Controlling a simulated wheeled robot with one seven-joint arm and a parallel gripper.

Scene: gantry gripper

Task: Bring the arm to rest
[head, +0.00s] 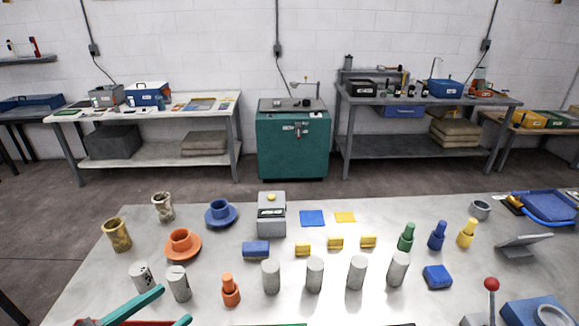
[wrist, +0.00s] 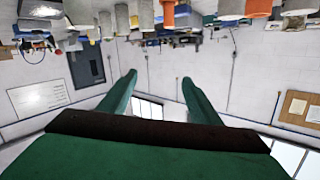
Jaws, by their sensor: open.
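My gripper (head: 175,304) shows at the lower left of the head view, with two green fingers spread apart over the near edge of the table (head: 340,306). In the wrist view my gripper (wrist: 158,77) points away with its two green fingers apart and nothing between them. The wrist picture is upside down, with table objects along its top edge and walls beyond the fingers. Grey cylinders (head: 180,283) and an orange peg-like piece (head: 231,290) stand near the gripper in the head view. The rest of my arm is mostly out of view.
The table holds several cylinders, an orange cup on a saucer (head: 182,244), a blue cup (head: 219,213), a grey box with a yellow button (head: 271,215), coloured bottles (head: 406,237) and a red-knobbed lever (head: 491,285). A green cabinet (head: 292,145) and workbenches stand against the back wall.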

